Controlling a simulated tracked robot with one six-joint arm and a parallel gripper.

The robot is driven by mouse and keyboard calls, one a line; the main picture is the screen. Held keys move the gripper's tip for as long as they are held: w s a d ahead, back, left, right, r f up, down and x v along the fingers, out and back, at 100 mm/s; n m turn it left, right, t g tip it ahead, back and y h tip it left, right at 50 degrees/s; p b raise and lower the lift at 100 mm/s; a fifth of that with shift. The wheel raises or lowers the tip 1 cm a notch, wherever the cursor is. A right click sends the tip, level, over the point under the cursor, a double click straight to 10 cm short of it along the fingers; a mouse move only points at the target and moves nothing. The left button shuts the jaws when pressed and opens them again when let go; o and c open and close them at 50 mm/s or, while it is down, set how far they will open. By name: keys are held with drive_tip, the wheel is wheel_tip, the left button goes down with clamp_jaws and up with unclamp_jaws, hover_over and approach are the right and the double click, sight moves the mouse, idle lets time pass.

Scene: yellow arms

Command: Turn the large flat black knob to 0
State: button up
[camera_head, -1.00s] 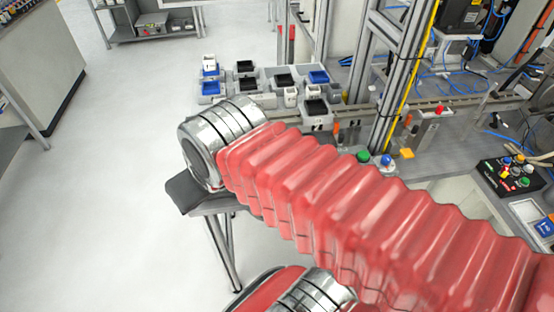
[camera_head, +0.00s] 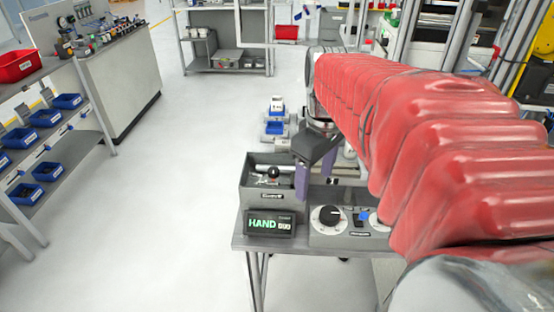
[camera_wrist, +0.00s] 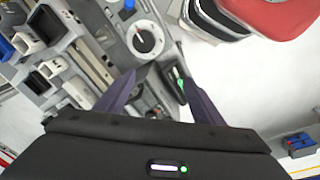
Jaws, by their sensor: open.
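The large flat black knob (camera_head: 330,215) sits on a white round dial on the grey control panel (camera_head: 314,238) on the table. It also shows in the wrist view, upper middle, as a black knob (camera_wrist: 144,41) on its white dial. The dial marks are too small to read. My gripper (camera_head: 315,186) has dark purple fingers and hangs just above and behind the knob. In the wrist view my gripper (camera_wrist: 160,78) is open and empty, its fingertips apart from the knob.
A display reading HAND (camera_head: 270,223) stands left of the panel. Behind it is a grey bin (camera_head: 262,200) holding a black ball-topped part. A blue button (camera_head: 363,215) is right of the knob. The floor at left is clear.

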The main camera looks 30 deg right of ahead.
drive_tip(key=n+g, duration=0.1)
hover_over(330, 212)
drive_tip(key=shift+f+y, duration=0.25)
drive_tip(key=shift+y, duration=0.05)
drive_tip(key=shift+f, duration=0.1)
wheel_tip(330, 212, down, 14)
drive_tip(key=shift+r, duration=0.15)
idle(0.4)
drive_tip(key=c, duration=1.1)
